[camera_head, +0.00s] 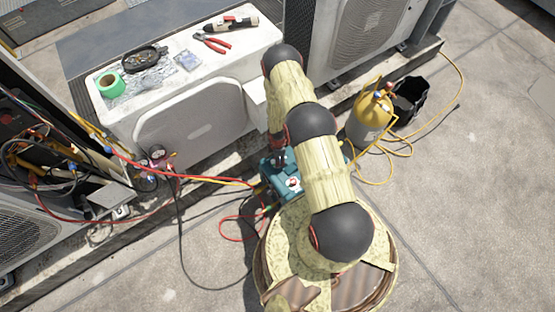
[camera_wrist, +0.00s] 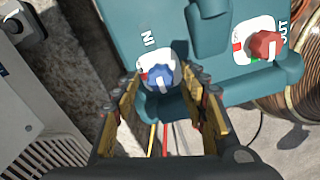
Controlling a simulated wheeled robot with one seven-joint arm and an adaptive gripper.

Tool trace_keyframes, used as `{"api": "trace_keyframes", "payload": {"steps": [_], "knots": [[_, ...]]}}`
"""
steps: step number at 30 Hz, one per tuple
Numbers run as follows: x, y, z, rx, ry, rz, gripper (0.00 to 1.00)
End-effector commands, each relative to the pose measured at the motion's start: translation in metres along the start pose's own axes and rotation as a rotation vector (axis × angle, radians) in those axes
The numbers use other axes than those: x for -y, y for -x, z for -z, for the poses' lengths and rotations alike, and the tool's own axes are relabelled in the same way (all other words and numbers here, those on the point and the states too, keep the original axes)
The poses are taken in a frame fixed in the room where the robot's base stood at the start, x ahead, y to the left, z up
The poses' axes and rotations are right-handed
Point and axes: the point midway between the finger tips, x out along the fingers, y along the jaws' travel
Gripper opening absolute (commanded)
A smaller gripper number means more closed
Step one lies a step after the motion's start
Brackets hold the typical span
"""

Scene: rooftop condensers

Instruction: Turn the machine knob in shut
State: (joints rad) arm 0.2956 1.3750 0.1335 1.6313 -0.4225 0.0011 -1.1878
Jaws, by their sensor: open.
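The teal machine (camera_head: 287,188) stands on the ground beside my base, partly hidden by my arm. In the wrist view its casing (camera_wrist: 205,75) fills the upper middle. The blue knob (camera_wrist: 160,76) sits on a white plate beside the word IN. A red knob (camera_wrist: 264,45) sits to the right, by the word OUT. My gripper (camera_wrist: 168,88) is open and empty, with one finger on each side of the blue knob. A gap shows between the knob and each finger. I cannot tell how deep the fingertips reach. In the head view my arm mostly hides the gripper.
Red and yellow hoses (camera_head: 195,178) run from the machine leftward to gauges (camera_head: 155,160). A yellow cylinder (camera_head: 370,115) and a black bucket (camera_head: 410,98) stand at right. A white condenser unit (camera_head: 190,115) with tools on top stands behind. Open concrete lies at right.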

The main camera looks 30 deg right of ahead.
Motion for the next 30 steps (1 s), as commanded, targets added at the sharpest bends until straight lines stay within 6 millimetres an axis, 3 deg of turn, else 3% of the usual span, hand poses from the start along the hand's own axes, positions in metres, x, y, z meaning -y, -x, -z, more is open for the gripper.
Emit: {"api": "trace_keyframes", "payload": {"steps": [7, 30], "knots": [[0.0002, -0.0002, 0.0, 0.0, 0.0, 0.0, 0.42], [0.0004, -0.0003, 0.0, 0.0, 0.0, 0.001, 0.0]]}}
